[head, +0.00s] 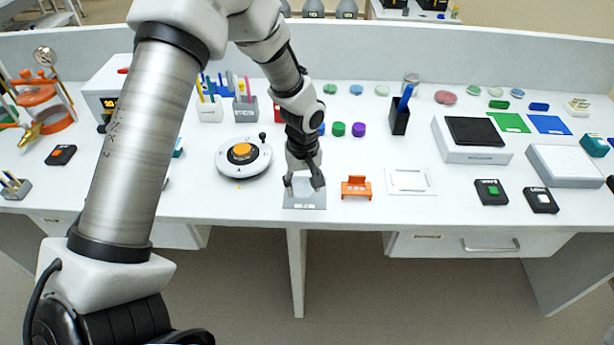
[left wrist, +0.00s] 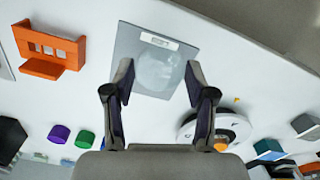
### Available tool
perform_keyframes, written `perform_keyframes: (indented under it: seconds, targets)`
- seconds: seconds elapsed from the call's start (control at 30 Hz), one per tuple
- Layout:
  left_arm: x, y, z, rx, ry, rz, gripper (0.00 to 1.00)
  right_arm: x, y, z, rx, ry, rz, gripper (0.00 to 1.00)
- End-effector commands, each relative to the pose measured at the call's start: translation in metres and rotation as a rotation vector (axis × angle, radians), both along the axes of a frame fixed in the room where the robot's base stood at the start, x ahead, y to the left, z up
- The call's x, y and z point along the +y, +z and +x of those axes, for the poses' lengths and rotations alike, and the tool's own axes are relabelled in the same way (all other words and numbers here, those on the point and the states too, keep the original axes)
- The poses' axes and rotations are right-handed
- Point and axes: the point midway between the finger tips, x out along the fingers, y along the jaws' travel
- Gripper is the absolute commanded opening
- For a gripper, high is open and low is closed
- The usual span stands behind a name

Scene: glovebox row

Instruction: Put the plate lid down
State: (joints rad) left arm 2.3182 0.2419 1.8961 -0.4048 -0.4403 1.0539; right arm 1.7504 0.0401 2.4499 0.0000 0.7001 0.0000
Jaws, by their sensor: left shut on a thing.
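My left gripper (head: 304,184) points down over a grey square mat (head: 310,200) near the front edge of the bench. In the left wrist view its two fingers (left wrist: 158,85) are set wide apart, shut on a round, clear, whitish plate lid (left wrist: 158,68) between their tips. The grey mat (left wrist: 128,45) with a white label strip lies behind the lid in that view. I cannot tell whether the lid touches the mat or hangs just above it. In the head view the lid is hardly visible between the fingers. My right gripper is not in view.
An orange holder (head: 356,188) stands just right of the mat, with a white square frame (head: 409,182) beyond it. A round white device with an orange knob (head: 243,154) is left of the mat. Green and purple caps (head: 358,130) stand behind.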

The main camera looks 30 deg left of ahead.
Motion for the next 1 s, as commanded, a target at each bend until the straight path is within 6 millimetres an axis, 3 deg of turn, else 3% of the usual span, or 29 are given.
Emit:
perform_keyframes:
  seconds: [0.1, 0.2, 0.4, 0.73, 0.8, 0.83, 1.0]
  targets:
    - [0.010, 0.000, 0.026, 0.000, 0.002, 0.000, 0.42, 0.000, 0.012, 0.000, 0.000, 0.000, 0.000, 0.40]
    - [0.014, -0.005, 0.034, 0.002, 0.000, -0.001, 0.42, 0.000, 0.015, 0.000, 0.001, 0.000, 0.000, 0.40]
    - [0.014, -0.035, 0.034, 0.003, 0.000, 0.000, 0.42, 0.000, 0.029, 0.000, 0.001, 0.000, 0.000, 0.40]
    - [0.014, -0.043, 0.034, 0.000, 0.000, 0.000, 0.42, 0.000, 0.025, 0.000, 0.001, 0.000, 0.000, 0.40]
    - [0.014, -0.042, 0.034, 0.000, 0.000, 0.000, 0.73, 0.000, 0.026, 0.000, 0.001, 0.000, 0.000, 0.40]
    - [0.014, -0.042, 0.034, 0.000, 0.000, 0.000, 0.81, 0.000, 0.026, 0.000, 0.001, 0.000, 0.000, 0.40]
    - [0.013, -0.042, 0.034, 0.000, 0.000, 0.000, 0.81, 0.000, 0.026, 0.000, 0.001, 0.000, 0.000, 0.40]
